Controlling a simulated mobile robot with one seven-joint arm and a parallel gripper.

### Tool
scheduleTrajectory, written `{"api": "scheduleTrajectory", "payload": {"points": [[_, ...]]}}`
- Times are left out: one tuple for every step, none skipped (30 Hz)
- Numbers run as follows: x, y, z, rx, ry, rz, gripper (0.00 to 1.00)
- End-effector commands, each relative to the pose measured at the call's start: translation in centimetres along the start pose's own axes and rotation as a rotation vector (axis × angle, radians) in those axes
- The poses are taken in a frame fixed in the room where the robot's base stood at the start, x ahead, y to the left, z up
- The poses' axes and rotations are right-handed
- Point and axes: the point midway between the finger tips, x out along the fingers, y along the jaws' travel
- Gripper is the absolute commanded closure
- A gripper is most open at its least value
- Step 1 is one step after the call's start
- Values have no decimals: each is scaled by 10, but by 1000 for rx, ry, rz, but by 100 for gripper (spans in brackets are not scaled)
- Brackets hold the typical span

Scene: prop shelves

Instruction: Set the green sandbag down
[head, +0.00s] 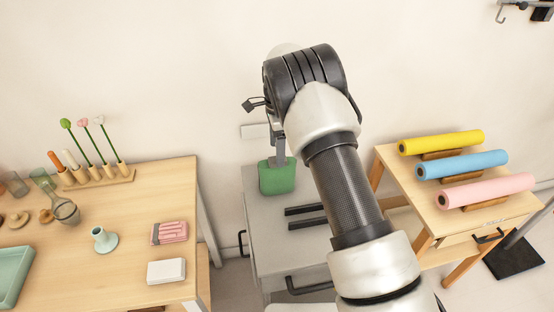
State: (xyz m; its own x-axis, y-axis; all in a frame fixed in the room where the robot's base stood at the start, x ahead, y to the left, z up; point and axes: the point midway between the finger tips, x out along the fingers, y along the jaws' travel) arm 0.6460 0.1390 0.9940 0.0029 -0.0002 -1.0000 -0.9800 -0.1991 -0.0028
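The green sandbag (277,179) is a small, rounded block in the middle of the head view, over the back part of a grey cabinet top (262,236). My gripper (279,158) points down from my arm and its grey fingers meet the top of the sandbag, shut on it. My arm hides most of the gripper's body. I cannot tell from this view whether the sandbag's underside touches the cabinet top or hangs just above it.
Two dark bars (306,216) lie on the cabinet right of the sandbag. A wooden table (130,225) at left holds a flower rack, a mint vase (104,240) and card stacks. A wooden stand at right holds yellow (440,142), blue (462,164) and pink (485,191) rolls.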

Motion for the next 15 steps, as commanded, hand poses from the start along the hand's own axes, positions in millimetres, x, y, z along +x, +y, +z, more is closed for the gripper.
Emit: {"api": "scheduleTrajectory", "payload": {"points": [[-12, -1, 0, 0, 0, -3, 30], [-18, -1, 0, 0, 0, -4, 30], [-26, -1, 0, 0, 0, -3, 30], [-32, -1, 0, 0, 0, -3, 30], [-36, -1, 0, 0, 0, -3, 30], [-42, 0, 0, 0, -1, -1, 30], [-46, 0, 0, 0, -1, -2, 30], [-50, -1, 0, 0, -1, -2, 30], [-54, 0, 0, 0, -1, -2, 30], [-56, 0, 0, 0, -1, -1, 30], [-58, 0, 0, 0, 0, 0, 30], [-59, 0, 0, 0, 0, 0, 30], [-60, 0, 0, 1, 0, 0, 30], [-61, 0, 0, 1, 0, 0, 30], [-61, 0, 0, 0, 0, 0, 30]]}}
